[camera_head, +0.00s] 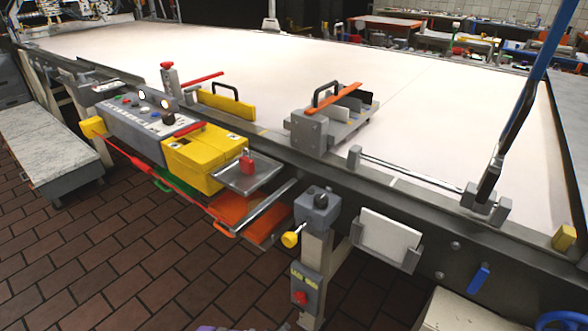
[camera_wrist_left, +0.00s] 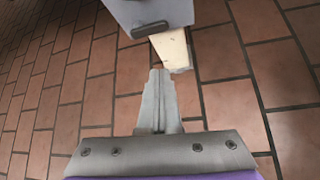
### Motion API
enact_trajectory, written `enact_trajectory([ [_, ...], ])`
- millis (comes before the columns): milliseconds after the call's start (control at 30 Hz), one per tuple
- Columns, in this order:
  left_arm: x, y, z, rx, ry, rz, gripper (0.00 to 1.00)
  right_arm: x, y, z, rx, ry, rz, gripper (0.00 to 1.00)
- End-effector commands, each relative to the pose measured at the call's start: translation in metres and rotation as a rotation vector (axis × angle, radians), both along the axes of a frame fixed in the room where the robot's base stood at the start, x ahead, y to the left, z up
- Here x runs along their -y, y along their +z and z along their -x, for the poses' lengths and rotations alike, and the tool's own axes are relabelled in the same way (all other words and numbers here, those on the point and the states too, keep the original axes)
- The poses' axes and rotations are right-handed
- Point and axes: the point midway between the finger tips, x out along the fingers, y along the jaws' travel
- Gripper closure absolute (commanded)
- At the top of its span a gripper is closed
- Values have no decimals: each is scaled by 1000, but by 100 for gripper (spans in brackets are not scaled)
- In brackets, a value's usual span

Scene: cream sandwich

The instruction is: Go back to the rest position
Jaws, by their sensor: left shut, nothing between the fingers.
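My left gripper (camera_wrist_left: 158,73) shows in the left wrist view with its grey fingers shut together and nothing between them. The fingers are over the brown tiled floor. A grey and purple mount carries them at the bottom of that view. In the head view only a small purple piece, which looks like part of my left arm, shows at the bottom edge. My right gripper is not seen in either view.
A large white-topped table (camera_head: 330,75) fills the head view's upper part. A yellow box (camera_head: 205,160), a control panel (camera_head: 150,118) and a metal tray (camera_head: 247,178) line its near edge. In the wrist view, a grey block (camera_wrist_left: 150,12) is just beyond the fingertips. Tiled floor lies open at lower left.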

Motion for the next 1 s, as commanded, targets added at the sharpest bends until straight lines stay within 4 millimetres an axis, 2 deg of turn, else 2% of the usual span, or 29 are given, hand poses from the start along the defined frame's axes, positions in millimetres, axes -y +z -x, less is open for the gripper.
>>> enact_trajectory([
  [67, -1, 8, -3, 5, -17, -23, 100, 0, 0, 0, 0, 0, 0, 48],
  [167, -5, 32, -9, 21, -74, -98, 100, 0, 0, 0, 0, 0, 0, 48],
  [300, -15, 87, -14, 56, -219, -278, 100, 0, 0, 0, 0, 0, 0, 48],
  [467, -30, 153, -6, 94, -415, -501, 100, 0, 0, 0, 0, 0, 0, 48],
  [600, -45, 207, 15, 124, -593, -687, 100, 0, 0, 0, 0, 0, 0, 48],
  [767, -62, 260, 51, 153, -809, -886, 100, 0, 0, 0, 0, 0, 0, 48],
  [1000, -89, 321, 126, 190, -1152, -1155, 100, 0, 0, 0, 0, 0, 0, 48],
])
